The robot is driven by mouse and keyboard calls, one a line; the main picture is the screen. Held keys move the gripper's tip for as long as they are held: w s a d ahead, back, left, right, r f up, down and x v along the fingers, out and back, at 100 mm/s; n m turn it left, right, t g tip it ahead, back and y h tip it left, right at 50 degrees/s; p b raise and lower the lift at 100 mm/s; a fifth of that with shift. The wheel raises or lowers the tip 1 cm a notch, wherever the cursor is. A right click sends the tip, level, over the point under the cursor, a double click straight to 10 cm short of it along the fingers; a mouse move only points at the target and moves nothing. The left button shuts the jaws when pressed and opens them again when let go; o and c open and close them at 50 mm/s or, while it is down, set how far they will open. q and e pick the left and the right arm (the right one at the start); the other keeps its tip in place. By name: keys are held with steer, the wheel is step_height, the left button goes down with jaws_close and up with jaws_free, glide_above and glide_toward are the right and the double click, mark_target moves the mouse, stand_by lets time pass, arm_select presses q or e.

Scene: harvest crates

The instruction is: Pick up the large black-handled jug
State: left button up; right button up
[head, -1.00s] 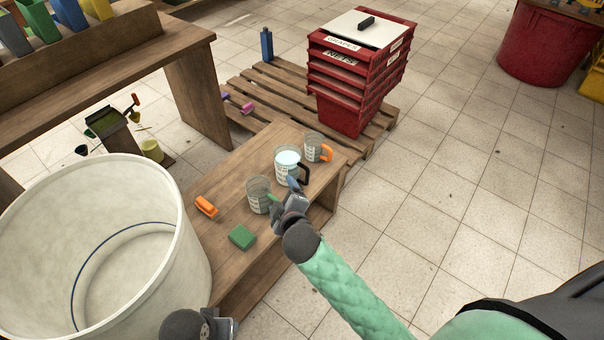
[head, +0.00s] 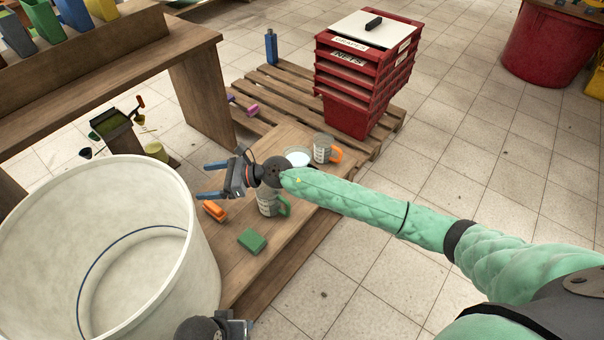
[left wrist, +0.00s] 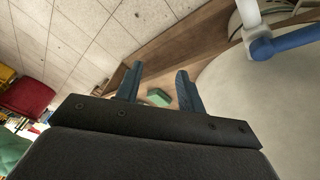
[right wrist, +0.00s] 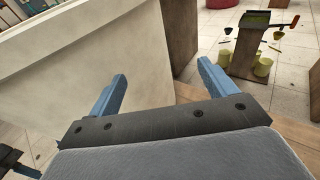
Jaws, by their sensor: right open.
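The large black-handled jug (head: 298,157) stands on the low wooden bench; in the head view my right arm covers most of it, and its black handle is hidden. The orange-handled jug (head: 322,147) stands just behind it. The green-handled jug (head: 268,205) is partly covered in front. My right gripper (head: 208,180) is open and empty, left of the jugs and above the bench edge; it also shows in the right wrist view (right wrist: 162,82). My left gripper (left wrist: 160,86) is open and empty in the left wrist view. Its wrist shows at the bottom of the head view.
A large white tub (head: 190,250) stands left of the bench (head: 235,275). An orange item (head: 215,210) and a green block (head: 251,241) lie on the bench. Red stacked crates (head: 345,115) stand on a pallet behind.

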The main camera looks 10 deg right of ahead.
steer(key=w+d+f+n+g+h, duration=0.2)
steer(key=w+d+f+n+h, duration=0.1)
steer(key=d+f+n+h, duration=0.4)
steer(key=n+h+b, duration=0.1)
steer(key=n+h, duration=0.2)
steer(key=h, duration=0.7)
glide_above(313, 166)
steer(key=s, duration=0.1)
step_height(313, 166, down, 6)
steer(key=shift+f+g, duration=0.35)
steer(key=shift+g, duration=0.15)
steer(key=shift+w+f, duration=0.1)
steer(key=shift+f, duration=0.7)
steer(key=f, duration=0.1)
steer(key=f+p, duration=0.1)
steer(key=f, duration=0.2)
steer(key=shift+w+f+p, duration=0.3)
steer(key=shift+p, duration=0.05)
steer(key=shift+w+d+f, duration=0.1)
steer(key=shift+f, duration=0.45)
steer(key=c, duration=0.5)
arm_select(q)
steer(key=shift+a+r, duration=0.1)
steer(key=shift+r, duration=0.3)
arm_select(e)
jaws_close()
